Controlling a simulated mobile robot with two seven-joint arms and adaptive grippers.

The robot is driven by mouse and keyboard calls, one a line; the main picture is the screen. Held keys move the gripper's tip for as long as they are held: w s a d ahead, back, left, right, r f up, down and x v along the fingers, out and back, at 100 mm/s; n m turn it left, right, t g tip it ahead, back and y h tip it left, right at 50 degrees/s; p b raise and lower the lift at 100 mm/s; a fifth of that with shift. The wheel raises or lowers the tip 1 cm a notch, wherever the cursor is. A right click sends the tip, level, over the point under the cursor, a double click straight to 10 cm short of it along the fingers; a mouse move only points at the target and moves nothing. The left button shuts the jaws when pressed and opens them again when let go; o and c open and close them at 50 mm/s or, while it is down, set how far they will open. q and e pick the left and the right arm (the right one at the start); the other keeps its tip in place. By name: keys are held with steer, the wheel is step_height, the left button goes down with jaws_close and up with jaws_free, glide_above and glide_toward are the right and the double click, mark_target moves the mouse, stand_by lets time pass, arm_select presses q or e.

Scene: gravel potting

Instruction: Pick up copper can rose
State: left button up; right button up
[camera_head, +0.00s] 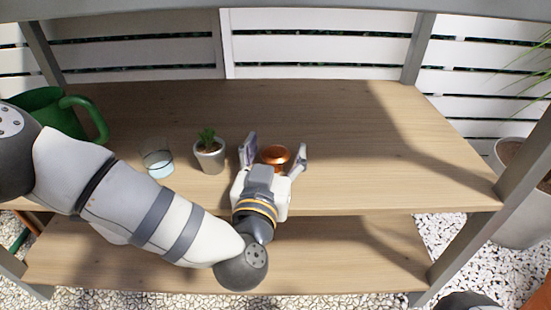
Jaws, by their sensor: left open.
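A small round copper piece (275,155), which looks like the copper can rose, lies on the upper wooden shelf near its front edge. My left gripper (274,150) is open, with one finger on each side of the copper piece. Whether the fingers touch it cannot be told. The near side of the piece is partly hidden by the gripper body. My right gripper does not show.
A small grey pot with a green plant (208,157) stands just left of the gripper. A clear glass (159,163) stands further left, and a green watering can (75,103) is at the far left, partly behind my arm. The shelf (370,150) is clear to the right.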

arm_select(q)
steer(key=c, duration=1.2)
